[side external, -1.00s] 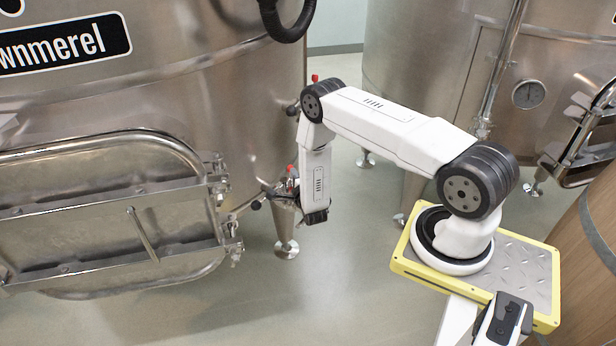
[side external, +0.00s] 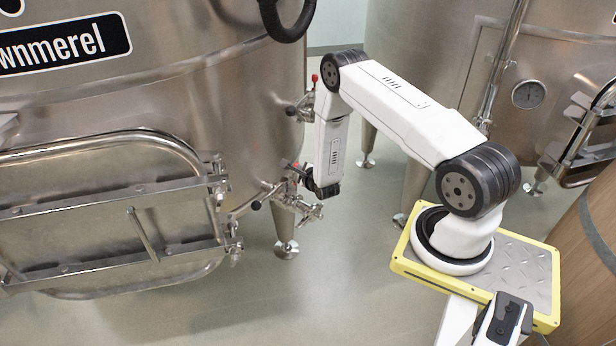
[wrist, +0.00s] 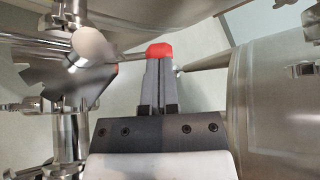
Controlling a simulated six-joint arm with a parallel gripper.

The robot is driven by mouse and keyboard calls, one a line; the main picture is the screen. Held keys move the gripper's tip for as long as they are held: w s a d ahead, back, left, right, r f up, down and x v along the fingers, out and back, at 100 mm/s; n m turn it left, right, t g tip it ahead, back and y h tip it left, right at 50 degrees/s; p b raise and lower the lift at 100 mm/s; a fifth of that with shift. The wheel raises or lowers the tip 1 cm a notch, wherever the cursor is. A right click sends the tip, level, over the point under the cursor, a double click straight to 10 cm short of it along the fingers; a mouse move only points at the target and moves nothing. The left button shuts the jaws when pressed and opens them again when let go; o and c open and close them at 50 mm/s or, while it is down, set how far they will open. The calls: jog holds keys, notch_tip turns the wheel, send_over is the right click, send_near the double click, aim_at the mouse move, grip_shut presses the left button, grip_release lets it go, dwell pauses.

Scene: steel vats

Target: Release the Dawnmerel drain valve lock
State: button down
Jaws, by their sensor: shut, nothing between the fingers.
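The Dawnmerel drain valve (side external: 309,213) is a steel fitting low on the left vat (side external: 160,100), with a red cap (side external: 295,167) on it. My gripper (side external: 306,173) is beside the cap, its fingers pointing left towards the valve. In the wrist view my gripper (wrist: 159,68) is shut and empty, and a red cap (wrist: 160,50) shows right at the fingertips; I cannot tell whether they touch. A dark notched plate (wrist: 62,85) and a pale round knob (wrist: 92,45) are left of the fingers. The lock's working parts are not clear.
A second valve with a red top (side external: 314,78) sits above, close to my forearm. A barred hatch (side external: 115,215) is at left, a vat leg (side external: 285,235) below the valve. Another vat (side external: 540,50) stands at right. The floor (side external: 340,270) before the valve is clear.

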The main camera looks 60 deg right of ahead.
jog(key=shift+d+f+m+y, duration=0.1)
jog(key=shift+d+m+y, duration=0.15)
jog(key=shift+m+y, duration=0.05)
jog(key=shift+a+f, duration=0.1)
jog(key=shift+a, duration=0.1)
jog(key=shift+a+f, duration=0.25)
jog(key=shift+a, duration=0.3)
jog(key=shift+r, duration=0.1)
dwell(0.3)
jog(key=d+r+v, duration=0.1)
jog(key=v, duration=1.2)
jog(key=shift+s+a+r, duration=0.15)
jog(key=shift+s, duration=0.25)
jog(key=shift+w+r, duration=0.1)
